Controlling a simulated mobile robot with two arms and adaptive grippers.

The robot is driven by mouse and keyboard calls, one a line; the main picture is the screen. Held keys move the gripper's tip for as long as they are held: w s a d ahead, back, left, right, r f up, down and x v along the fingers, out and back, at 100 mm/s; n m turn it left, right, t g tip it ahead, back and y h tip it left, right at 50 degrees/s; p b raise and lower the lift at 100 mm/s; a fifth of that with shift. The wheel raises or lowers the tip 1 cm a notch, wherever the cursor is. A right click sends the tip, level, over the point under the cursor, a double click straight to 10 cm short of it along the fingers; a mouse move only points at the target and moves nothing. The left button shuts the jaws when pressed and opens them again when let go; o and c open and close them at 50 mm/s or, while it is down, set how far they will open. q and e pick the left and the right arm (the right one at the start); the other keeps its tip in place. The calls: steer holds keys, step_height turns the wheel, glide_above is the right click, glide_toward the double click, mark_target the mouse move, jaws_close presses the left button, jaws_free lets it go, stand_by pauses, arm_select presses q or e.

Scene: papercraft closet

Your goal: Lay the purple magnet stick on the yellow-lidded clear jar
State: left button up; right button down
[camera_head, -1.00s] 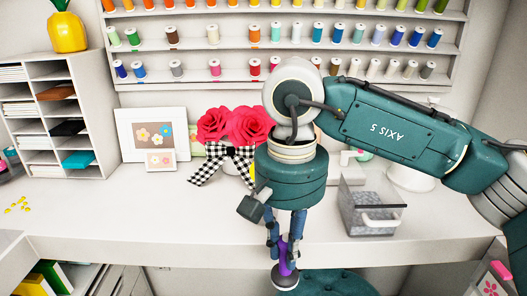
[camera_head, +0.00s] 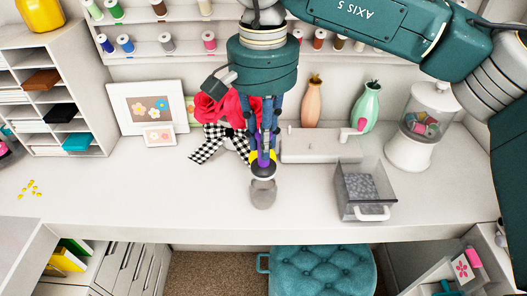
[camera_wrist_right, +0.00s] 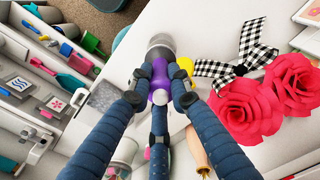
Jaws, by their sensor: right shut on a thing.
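The purple magnet stick (camera_head: 262,157) is held by my right gripper (camera_head: 265,142), which is shut around its purple middle. Its silvery-grey end points down and toward the table's front edge in the head view. The wrist view shows the purple stick (camera_wrist_right: 160,82) between the fingers. A patch of yellow, likely the jar's lid (camera_wrist_right: 186,65), shows right beside the stick in the wrist view. The jar's clear body is mostly hidden by the gripper, and I cannot tell whether stick and lid touch. My left gripper is out of view.
A clear bin of grey pieces (camera_head: 363,190) and a white machine (camera_head: 315,147) are on the right. The white table (camera_head: 130,205) is clear at front left.

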steer(key=shift+w+f, duration=0.2)
steer(key=shift+f, duration=0.2)
steer(key=shift+f+p, duration=0.35)
steer(key=shift+f, duration=1.3)
steer(key=shift+f, duration=0.2)
steer(key=c, duration=1.6)
jaws_free()
steer(key=shift+r, duration=0.1)
steer(key=shift+r, duration=0.1)
step_height(320, 180, up, 12)
steer(key=shift+b, duration=0.65)
